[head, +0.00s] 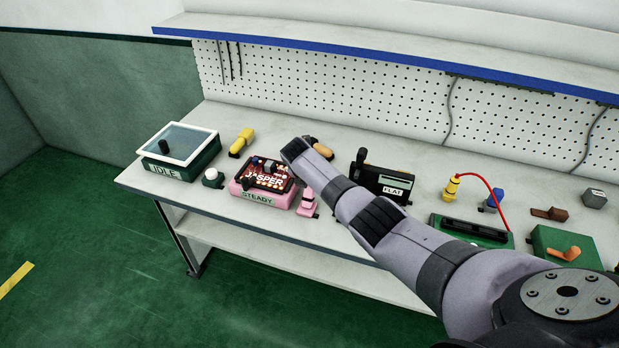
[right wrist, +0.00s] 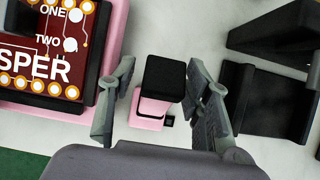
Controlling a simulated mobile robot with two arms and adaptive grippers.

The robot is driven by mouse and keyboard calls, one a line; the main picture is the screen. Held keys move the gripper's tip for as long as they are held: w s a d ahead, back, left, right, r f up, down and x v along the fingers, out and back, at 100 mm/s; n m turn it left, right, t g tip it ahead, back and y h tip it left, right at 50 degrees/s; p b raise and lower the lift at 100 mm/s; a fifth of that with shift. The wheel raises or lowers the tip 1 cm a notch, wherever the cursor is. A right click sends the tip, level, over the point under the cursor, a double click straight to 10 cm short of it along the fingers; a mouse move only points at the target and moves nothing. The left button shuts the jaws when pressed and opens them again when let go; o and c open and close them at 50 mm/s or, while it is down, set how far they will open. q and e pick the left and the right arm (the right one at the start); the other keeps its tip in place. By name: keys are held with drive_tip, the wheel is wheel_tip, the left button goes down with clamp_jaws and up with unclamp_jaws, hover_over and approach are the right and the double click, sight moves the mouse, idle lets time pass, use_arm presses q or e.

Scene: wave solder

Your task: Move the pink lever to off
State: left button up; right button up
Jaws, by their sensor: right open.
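The pink lever (head: 308,200) stands on the bench, just right of the pink board holder in the head view. In the right wrist view the pink lever (right wrist: 154,108) shows a dark square end above its pink part, and a small dark square beside its base. My right gripper (right wrist: 162,72) is open, with one finger on each side of the lever and visible gaps to it. In the head view my right arm reaches over from the right, and its fingers cannot be made out. No on or off marking is readable. My left gripper is not in view.
The pink board holder (head: 263,199), marked STEADY, is close on the left, with a JASPER circuit board (right wrist: 45,60) in it. A black device (head: 383,182) marked FLAT stands to the right. A green IDLE box (head: 182,165) and a white button (head: 213,178) are further left.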

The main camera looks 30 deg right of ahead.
drive_tip(key=v, duration=1.1)
drive_tip(key=shift+s+r, duration=0.15)
drive_tip(key=shift+r, duration=0.2)
drive_tip(key=shift+a, duration=0.15)
